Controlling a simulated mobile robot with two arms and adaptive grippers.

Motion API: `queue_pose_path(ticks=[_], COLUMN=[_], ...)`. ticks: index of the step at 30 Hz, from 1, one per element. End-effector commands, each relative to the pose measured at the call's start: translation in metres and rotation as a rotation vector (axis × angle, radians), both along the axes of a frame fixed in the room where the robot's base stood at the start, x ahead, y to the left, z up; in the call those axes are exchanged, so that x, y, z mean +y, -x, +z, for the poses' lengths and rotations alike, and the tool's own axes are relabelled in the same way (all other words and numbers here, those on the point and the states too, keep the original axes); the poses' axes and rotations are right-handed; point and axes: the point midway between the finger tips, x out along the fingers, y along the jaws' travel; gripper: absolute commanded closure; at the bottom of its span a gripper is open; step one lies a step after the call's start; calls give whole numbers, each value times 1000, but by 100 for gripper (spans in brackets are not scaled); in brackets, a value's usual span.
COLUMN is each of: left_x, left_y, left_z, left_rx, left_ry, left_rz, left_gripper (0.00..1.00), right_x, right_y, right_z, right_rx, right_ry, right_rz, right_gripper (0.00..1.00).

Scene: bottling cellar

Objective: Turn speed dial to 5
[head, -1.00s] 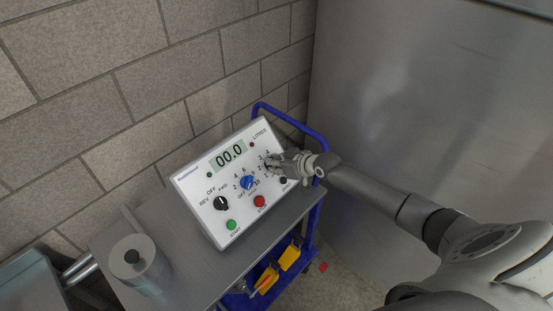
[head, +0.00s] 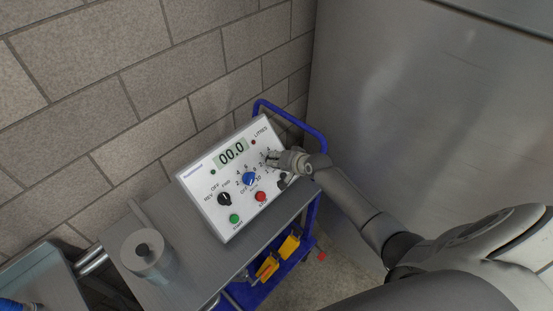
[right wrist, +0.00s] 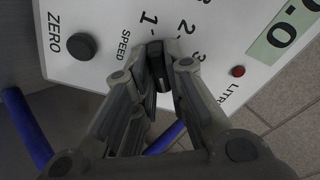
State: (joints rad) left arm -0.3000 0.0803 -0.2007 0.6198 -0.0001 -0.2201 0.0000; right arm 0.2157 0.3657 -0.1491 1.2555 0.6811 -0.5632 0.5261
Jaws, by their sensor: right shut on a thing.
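The white control panel (head: 205,186) stands tilted on a grey cart top, with its display reading 00.0. My right gripper (head: 271,159) is at the panel's right side, over the speed scale. In the right wrist view, my right gripper (right wrist: 160,68) is shut on the black speed dial (right wrist: 157,62), one finger on each side. The printed SPEED, 1, 2 and 3 show beside it. The fingers hide part of the dial, and I cannot tell its exact setting. In the head view the gripper covers the dial. My left gripper is not in view.
The panel also has a blue knob (head: 249,179), a black REV/OFF/FWD knob (head: 224,199), a green button (head: 234,218) and a red button (head: 261,196). A black ZERO knob (right wrist: 81,46) sits near the dial. A blue cart handle (head: 292,121) rises behind. A metal cylinder (head: 150,262) stands left.

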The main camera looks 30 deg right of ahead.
Motion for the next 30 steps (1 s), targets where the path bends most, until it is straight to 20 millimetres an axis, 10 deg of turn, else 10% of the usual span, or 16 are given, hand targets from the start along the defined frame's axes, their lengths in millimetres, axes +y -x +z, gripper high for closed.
queue_pose_path(ticks=[30], left_x=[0], left_y=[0], left_z=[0], left_rx=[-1], left_ry=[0], left_rz=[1], left_gripper=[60], right_x=[1], right_y=[0], right_z=[-1], right_rx=[86], right_ry=[-239], right_rz=[-225], right_gripper=[100])
